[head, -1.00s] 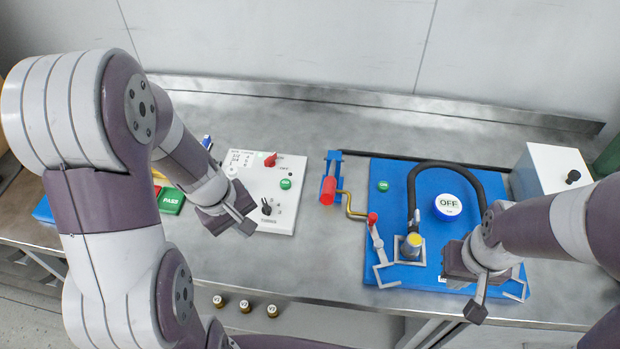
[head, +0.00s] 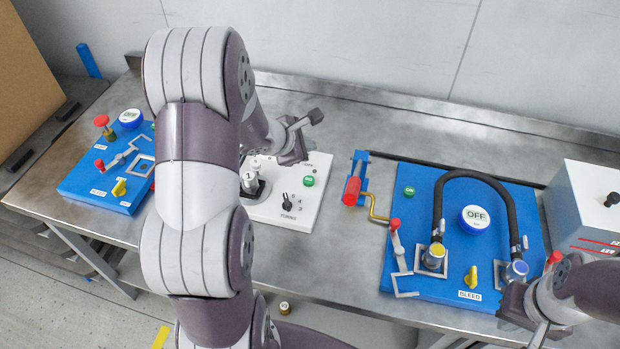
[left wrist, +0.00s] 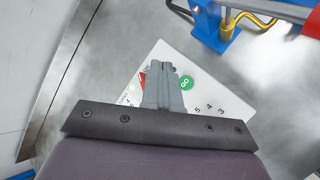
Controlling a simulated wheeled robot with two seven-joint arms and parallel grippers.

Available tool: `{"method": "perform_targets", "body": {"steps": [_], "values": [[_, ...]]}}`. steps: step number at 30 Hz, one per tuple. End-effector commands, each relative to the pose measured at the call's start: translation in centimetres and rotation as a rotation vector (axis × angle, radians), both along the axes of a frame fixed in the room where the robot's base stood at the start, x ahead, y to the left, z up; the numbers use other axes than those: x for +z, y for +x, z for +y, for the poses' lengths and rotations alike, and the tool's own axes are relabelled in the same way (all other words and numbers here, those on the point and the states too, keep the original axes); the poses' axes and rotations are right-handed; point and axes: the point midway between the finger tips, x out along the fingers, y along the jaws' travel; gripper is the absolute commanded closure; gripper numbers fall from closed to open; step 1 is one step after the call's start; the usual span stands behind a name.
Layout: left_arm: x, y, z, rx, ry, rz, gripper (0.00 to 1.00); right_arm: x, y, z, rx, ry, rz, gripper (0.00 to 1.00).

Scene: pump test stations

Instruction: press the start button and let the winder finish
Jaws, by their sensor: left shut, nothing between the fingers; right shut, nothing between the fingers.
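The white panel (head: 319,165) lies on the steel bench with a green button (head: 308,181) and a black dial (head: 288,202). The button also shows in the left wrist view (left wrist: 187,82), just right of my fingertips. My left gripper (head: 314,117) is shut and empty, above the panel's back edge and apart from the button in the head view. It hides the panel's back left part; a bit of red shows behind it in the wrist view. My right gripper (head: 543,338) is shut and empty at the blue pump board's front right, partly cut off.
A blue pump board (head: 425,280) with a black hose and an OFF gauge (head: 477,216) stands right. A red-handled crank (head: 353,190) stands between it and the panel. Another blue board (head: 85,190) is at left. A white box (head: 590,205) stands far right.

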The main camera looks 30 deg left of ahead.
Motion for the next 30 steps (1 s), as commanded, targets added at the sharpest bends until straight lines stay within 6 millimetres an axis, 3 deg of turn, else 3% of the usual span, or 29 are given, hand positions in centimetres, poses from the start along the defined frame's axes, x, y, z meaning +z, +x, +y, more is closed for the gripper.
{"method": "perform_targets", "body": {"steps": [8,21,30], "values": [[-2.2,0.0,0.0,0.0,-0.002,0.002,1.0,-1.7,0.0,0.0,0.0,0.0,0.0,1.0],[-8.4,0.0,0.0,-0.002,0.0,0.001,1.0,-7.2,0.0,0.0,0.0,0.0,0.0,1.0],[-8.8,0.0,0.0,-0.001,0.001,0.0,1.0,-7.8,0.0,0.0,0.0,0.0,0.0,1.0]]}}
